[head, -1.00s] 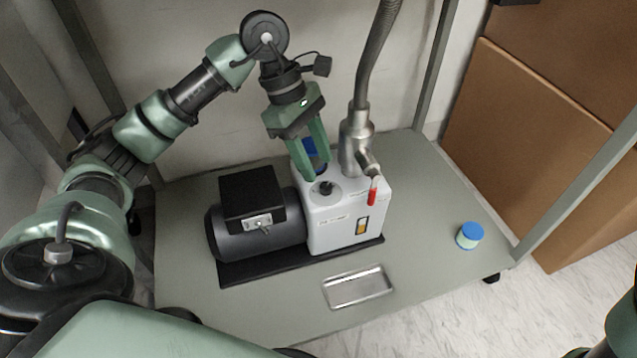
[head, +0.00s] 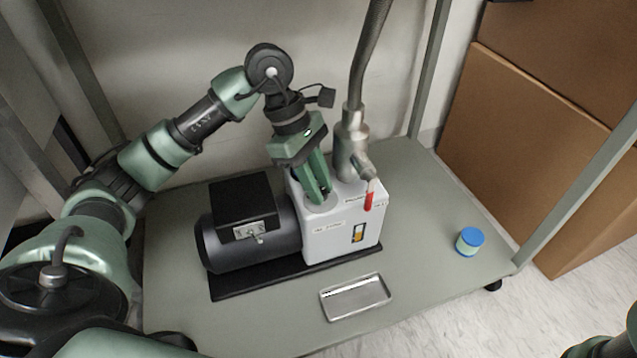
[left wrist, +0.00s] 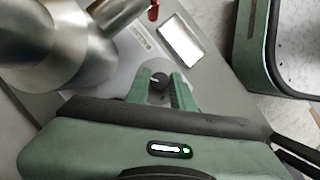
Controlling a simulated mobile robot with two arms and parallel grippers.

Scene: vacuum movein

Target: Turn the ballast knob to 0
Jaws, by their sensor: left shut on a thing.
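The white vacuum pump (head: 343,232) stands on the grey cart with its black motor at the left. The ballast knob is a small dark knob on the pump's top; it shows in the left wrist view (left wrist: 159,81) between the two fingertips. My left gripper (head: 321,198) points down at the pump's top, shut on the knob; its fingers also show in the left wrist view (left wrist: 160,92). In the head view the fingers hide most of the knob. The knob's marks are too small to read. My right gripper is not in view; only part of that arm shows at the lower right.
A metal pipe fitting (head: 352,150) with a hose rises beside the gripper, with a red-handled part (head: 369,201) below it. A metal tray (head: 356,297) and a blue-lidded jar (head: 469,242) lie on the cart (head: 430,275). Cart posts and cardboard boxes (head: 545,150) flank the right side.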

